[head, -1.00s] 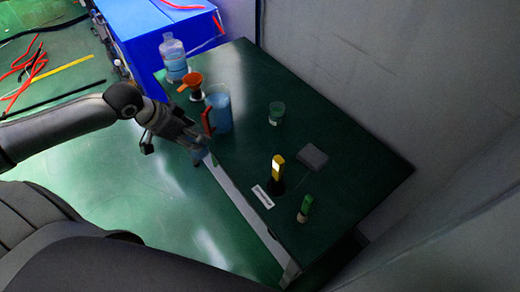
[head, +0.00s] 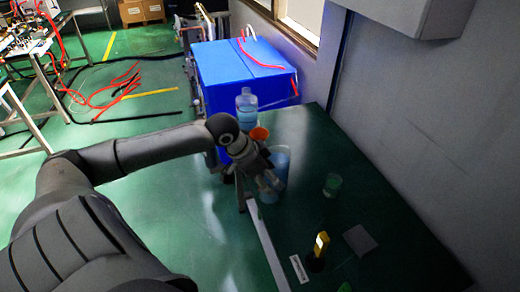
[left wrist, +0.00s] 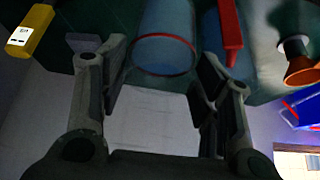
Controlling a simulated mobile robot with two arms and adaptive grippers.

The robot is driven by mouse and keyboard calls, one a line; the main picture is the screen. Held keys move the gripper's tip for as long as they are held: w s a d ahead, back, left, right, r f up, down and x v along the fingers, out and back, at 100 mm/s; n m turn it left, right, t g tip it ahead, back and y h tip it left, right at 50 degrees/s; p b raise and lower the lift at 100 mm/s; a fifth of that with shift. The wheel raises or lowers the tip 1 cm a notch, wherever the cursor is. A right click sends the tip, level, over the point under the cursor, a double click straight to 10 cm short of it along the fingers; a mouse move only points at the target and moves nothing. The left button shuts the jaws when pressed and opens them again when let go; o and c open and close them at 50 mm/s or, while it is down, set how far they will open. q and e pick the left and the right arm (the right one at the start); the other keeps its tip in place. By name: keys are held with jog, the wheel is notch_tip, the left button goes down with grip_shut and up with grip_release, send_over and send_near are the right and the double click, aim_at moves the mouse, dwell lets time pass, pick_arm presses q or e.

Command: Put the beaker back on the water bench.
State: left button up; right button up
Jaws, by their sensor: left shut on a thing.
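My left gripper (head: 268,184) is shut on a clear blue beaker (left wrist: 165,30), whose reddish rim shows between the fingers in the left wrist view. The gripper is at the near left edge of the dark green water bench (head: 385,205), in front of the blue pitcher (head: 282,160). The pitcher's red handle (left wrist: 230,30) is close beside the beaker in the left wrist view. I cannot tell whether the beaker touches the bench. My right gripper is not in view.
On the bench stand a blue bottle (head: 246,108), an orange funnel (head: 260,133), a small beaker with green contents (head: 332,185), a yellow-topped item (head: 321,243) and a grey pad (head: 359,240). A wall borders the bench's right side. Bare bench shows between these items.

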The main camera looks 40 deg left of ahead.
pick_arm(q)
jog(key=shift+w+d+f+p, duration=0.5)
jog(key=shift+d+f, duration=0.95)
jog(key=shift+f, duration=0.35)
jog(key=shift+w+d+f+p, duration=0.35)
jog(key=shift+w+d+f, duration=0.15)
jog(key=shift+d+f, duration=1.15)
jog(key=shift+w+d+f+p, duration=0.5)
jog(key=shift+d+f, duration=0.75)
jog(key=shift+f, duration=0.75)
jog(key=shift+f, duration=0.1)
jog(key=o, duration=1.6)
jog(key=shift+o, duration=0.2)
jog(key=v, duration=1.2)
jog(key=shift+b, duration=0.35)
